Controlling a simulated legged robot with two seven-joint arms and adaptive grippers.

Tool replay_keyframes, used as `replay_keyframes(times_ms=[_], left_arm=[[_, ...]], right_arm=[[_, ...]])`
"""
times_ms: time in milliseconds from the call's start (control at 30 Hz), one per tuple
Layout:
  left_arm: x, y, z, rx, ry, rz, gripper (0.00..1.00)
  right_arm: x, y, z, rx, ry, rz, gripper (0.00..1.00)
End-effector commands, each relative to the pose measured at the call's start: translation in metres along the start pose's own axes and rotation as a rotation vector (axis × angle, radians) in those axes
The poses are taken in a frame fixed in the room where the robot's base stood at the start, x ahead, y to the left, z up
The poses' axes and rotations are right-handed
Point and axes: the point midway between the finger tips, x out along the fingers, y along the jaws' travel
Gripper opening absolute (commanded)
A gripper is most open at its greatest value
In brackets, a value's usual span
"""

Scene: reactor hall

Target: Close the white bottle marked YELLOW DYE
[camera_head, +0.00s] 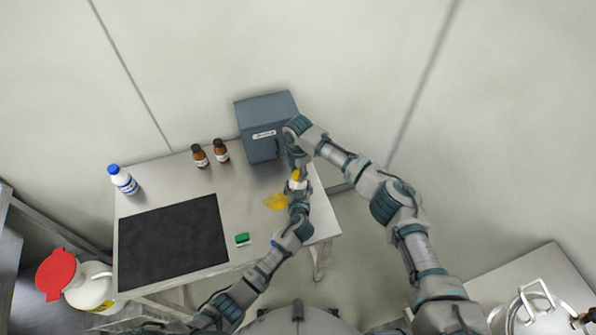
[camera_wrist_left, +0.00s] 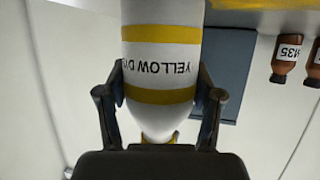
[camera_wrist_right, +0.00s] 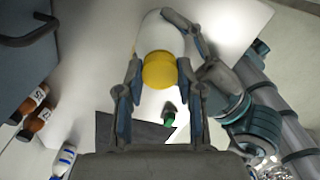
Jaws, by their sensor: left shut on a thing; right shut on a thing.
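The white bottle (camera_wrist_left: 160,52) with yellow bands and YELLOW DYE lettering is between my left gripper's fingers (camera_wrist_left: 160,100), which are shut on its body. The bottle (camera_head: 297,185) is held over the right part of the table. A yellow cap (camera_wrist_right: 159,70) is at the bottle's neck end, between the fingers of my right gripper (camera_wrist_right: 158,88), which is shut on it. The cap also shows in the head view (camera_head: 296,174). Whether it is seated fully on the neck cannot be told. My right gripper (camera_head: 297,164) is just beyond my left gripper (camera_head: 298,190).
A yellow spill (camera_head: 276,201) lies on the table (camera_head: 185,180) beside the bottle. A grey box (camera_head: 266,115) stands behind. Two brown bottles (camera_head: 210,154), a blue-capped bottle (camera_head: 124,181), a dark mat (camera_head: 170,243) and a green item (camera_head: 242,239) are further left.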

Motion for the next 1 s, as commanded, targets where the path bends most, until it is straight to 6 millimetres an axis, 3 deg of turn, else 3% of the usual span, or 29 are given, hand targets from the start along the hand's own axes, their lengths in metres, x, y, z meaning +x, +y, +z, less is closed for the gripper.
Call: replay_keyframes(times_ms=[167,700,767,900,933,1000], left_arm=[[-0.0004,0.0007,0.0016,0.001,-0.002,0.001,0.00],[-0.0009,0.0015,0.0017,0.002,-0.002,0.003,0.00],[-0.0009,0.0016,0.0018,0.002,-0.002,0.003,0.00],[-0.0011,0.0019,0.0018,0.002,-0.002,0.003,0.00],[-0.0011,0.0019,0.0018,0.003,-0.002,0.004,0.00],[-0.0011,0.0019,0.0018,0.002,-0.002,0.004,0.00]], right_arm=[[0.0007,0.0007,-0.0010,0.287,0.004,0.003,0.00],[0.0012,0.0016,-0.0010,1.798,0.008,0.002,0.00],[0.0008,0.0019,-0.0006,1.902,0.009,0.003,0.00],[0.0002,0.0021,0.0004,1.900,0.007,0.007,0.00],[0.0002,0.0021,0.0005,1.900,0.008,0.007,0.39],[0.0002,0.0020,0.0004,1.899,0.007,0.006,0.56]])
